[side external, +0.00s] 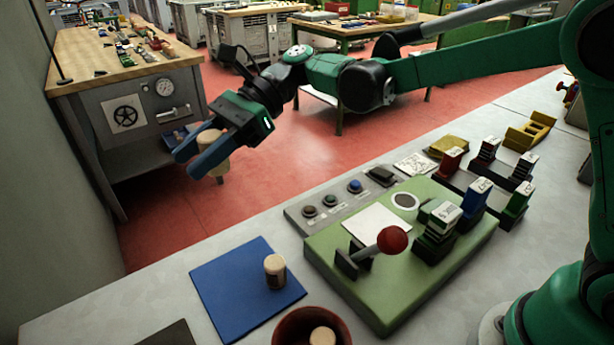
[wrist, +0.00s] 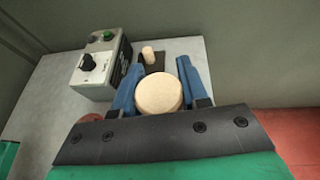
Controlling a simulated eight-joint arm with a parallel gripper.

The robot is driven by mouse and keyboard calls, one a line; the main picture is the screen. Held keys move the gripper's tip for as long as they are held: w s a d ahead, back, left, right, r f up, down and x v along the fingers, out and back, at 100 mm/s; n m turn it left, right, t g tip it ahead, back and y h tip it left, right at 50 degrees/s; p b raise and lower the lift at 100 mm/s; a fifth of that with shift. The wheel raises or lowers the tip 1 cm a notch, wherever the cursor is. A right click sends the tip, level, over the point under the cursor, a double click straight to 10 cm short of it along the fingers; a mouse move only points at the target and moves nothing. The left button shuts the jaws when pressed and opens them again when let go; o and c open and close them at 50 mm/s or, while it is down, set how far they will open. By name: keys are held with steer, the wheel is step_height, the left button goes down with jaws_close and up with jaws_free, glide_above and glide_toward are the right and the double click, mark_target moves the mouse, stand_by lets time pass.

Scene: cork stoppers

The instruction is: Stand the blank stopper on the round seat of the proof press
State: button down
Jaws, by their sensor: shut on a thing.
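My gripper (side external: 191,163) is raised in the air at the left of the side view, away from the proof press. Its blue fingers are shut on a pale cork stopper (side external: 214,152). In the wrist view the stopper (wrist: 158,94) sits between the two fingers, its round end plain as far as I can see. The proof press (side external: 330,262) is a green plate with a red-knobbed lever (side external: 392,240). A white-ringed round spot (side external: 404,200), apparently the seat, is on the plate and is empty.
One stopper (side external: 275,270) stands on a blue mat (side external: 225,282); another (side external: 322,336) is in a red-brown bowl (side external: 290,335). Labelled blocks (side external: 436,230) crowd the press's right side. In the wrist view, a stopper (wrist: 148,53) is at a dark mat, near a grey control box (wrist: 97,70).

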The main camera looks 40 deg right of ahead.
steer(key=shift+d+r, duration=0.15)
steer(key=shift+r, duration=0.25)
steer(key=w+d+r+m+t+h, duration=0.1)
steer(key=d+r+m+t+h, duration=0.3)
steer(key=d+m+t, duration=0.55)
steer(key=w+d+r+m+t+h, duration=0.15)
steer(key=d+m+t+h, duration=0.4)
steer(key=d, duration=0.65)
steer(key=n+g+y, duration=1)
steer(key=n+g, duration=0.4)
glide_above(232, 271)
steer(key=f, duration=0.4)
steer(key=shift+w+d+f, duration=0.4)
steer(key=shift+s+a+f+n+g+h, duration=0.25)
steer(key=shift+s+a+n+g, duration=0.1)
steer(key=shift+a+n+g, duration=0.15)
steer(key=shift+d, duration=0.1)
step_height(232, 271, down, 20)
steer(key=shift+r, duration=0.25)
